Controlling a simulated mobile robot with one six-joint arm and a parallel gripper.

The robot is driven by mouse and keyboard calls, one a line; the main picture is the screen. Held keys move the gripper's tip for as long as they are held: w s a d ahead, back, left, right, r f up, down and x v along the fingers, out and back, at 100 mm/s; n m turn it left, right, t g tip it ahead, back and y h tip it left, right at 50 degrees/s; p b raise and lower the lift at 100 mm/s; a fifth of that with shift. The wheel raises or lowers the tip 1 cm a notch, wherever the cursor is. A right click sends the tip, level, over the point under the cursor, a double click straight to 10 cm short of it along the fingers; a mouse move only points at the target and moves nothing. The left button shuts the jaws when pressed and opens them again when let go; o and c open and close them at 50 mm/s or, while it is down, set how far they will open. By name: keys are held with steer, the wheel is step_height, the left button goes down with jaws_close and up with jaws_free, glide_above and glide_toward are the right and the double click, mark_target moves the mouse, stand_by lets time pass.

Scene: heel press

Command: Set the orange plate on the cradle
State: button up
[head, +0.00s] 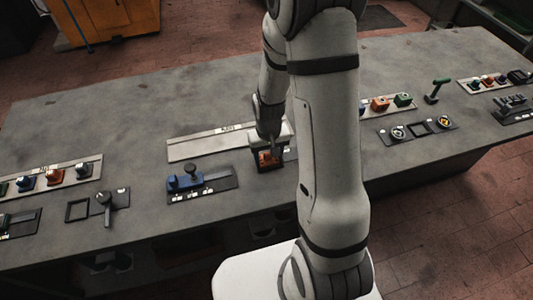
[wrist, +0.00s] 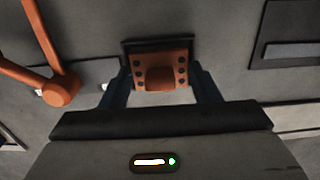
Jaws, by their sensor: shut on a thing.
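The orange plate (wrist: 160,72), with black dots along both sides and a raised block in the middle, is between the fingers of my gripper (wrist: 160,88) in the wrist view. My gripper is shut on it. In the head view, the plate (head: 267,159) shows as a small orange patch under my gripper (head: 269,148), low over the bench. A dark square frame (wrist: 128,47), likely the cradle, shows behind the plate in the wrist view. I cannot tell whether the plate touches it.
An orange lever (wrist: 60,90) stands left of my gripper in the wrist view. In the head view, a blue block on a black panel (head: 210,186) is left of my gripper. Button strips (head: 55,177) lie farther left. The grey bench (head: 110,125) is clear behind.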

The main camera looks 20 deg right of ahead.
steer(key=shift+f+b, duration=0.25)
steer(key=shift+b, duration=0.05)
stand_by(0.4)
steer(key=o, duration=1.2)
steer(key=shift+r, duration=0.15)
steer(key=shift+r, duration=3.8)
steer(key=s+r+t, duration=0.1)
steer(key=s+r, duration=0.3)
steer(key=r, duration=0.1)
steer(key=s+r+t, duration=0.1)
steer(key=s+r, duration=0.4)
steer(key=r, duration=0.1)
steer(key=s+r, duration=0.5)
steer(key=shift+s+a+r+t, duration=0.1)
steer(key=shift+a+r+t, duration=0.15)
steer(key=shift+t, duration=0.15)
